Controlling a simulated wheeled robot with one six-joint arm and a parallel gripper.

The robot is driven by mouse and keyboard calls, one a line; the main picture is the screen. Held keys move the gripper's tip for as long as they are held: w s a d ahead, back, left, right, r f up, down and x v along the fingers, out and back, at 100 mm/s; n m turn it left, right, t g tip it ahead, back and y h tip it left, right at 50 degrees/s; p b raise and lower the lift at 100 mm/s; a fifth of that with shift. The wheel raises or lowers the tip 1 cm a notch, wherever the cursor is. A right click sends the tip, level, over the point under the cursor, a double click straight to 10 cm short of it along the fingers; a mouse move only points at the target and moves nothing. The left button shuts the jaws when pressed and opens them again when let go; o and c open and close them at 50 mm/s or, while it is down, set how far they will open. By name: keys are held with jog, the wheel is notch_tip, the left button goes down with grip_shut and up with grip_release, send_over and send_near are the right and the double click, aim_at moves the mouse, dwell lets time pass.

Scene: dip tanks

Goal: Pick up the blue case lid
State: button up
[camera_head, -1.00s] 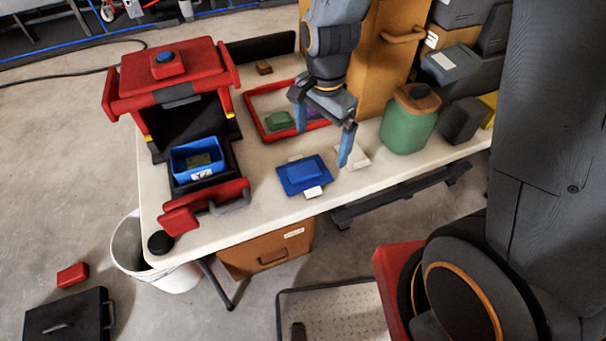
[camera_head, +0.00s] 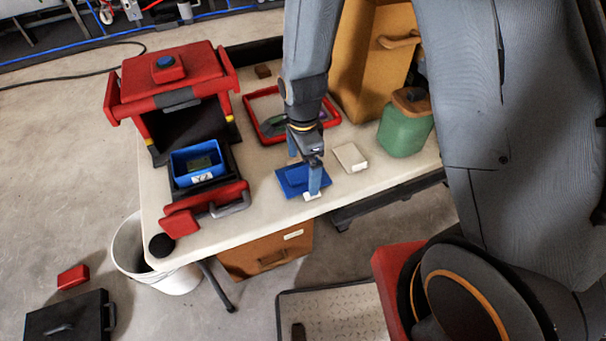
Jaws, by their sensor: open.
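The blue case lid (camera_head: 289,187) is a flat blue plate with a raised blue middle, lying on the white table. A small white piece (camera_head: 312,197) shows at its front right edge. My gripper (camera_head: 304,177) is over the lid, open, with its blue fingers pointing down. One finger is at the lid's right side and the other is towards its back left. The fingers hide part of the raised middle. I cannot tell whether they touch the lid. The blue case (camera_head: 189,179) sits in the red and black press at the left, with a label on its front.
A red-rimmed tray (camera_head: 253,115) lies behind my gripper. A white block (camera_head: 350,157) lies right of the lid, with a green jar (camera_head: 405,128) farther right. The red press (camera_head: 170,90) stands left. Bare table (camera_head: 258,205) lies between press and lid.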

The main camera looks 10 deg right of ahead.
jog(key=shift+f, duration=0.85)
jog(key=c, duration=1.1)
